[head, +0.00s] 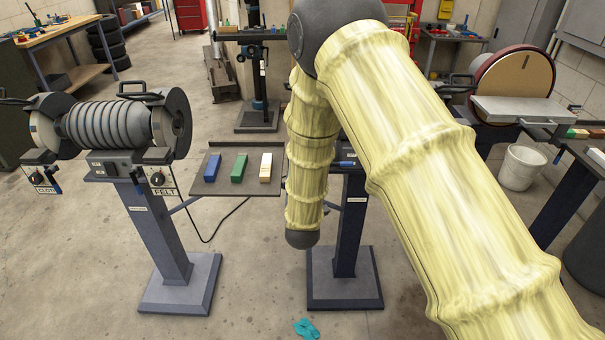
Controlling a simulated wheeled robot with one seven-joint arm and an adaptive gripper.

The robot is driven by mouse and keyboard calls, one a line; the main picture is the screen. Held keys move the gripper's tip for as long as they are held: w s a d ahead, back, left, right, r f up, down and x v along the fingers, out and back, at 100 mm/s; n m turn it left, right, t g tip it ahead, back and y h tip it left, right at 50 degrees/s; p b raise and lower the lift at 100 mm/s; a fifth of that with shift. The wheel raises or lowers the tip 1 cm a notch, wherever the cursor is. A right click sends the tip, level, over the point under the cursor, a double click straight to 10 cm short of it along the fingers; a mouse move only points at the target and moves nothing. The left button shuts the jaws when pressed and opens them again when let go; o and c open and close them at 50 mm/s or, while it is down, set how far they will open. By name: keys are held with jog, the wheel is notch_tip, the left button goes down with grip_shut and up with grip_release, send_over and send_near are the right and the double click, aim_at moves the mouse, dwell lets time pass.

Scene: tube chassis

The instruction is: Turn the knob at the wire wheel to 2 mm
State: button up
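No wheel or knob marked as wire shows in the head view. My yellow-sleeved arm covers the middle, including most of whatever stands on the centre pedestal (348,225). On the left, a buffing machine (112,125) on a pedestal carries two dark knobs. One knob (157,178) sits above a plate reading FELT, the other (38,178) above a plate that seems to read CLOTH. Their settings are too small to read. My gripper does not show; the arm's folded lower part ends in a dark rounded joint in front of the centre pedestal.
A grey tray (218,188) with blue, green and cream bars lies between the pedestals. A disc sander (513,80) stands at the right, with a white bucket (522,167) beside it. A teal cloth or glove (307,328) lies on the floor. The floor in front of the pedestals is mostly clear.

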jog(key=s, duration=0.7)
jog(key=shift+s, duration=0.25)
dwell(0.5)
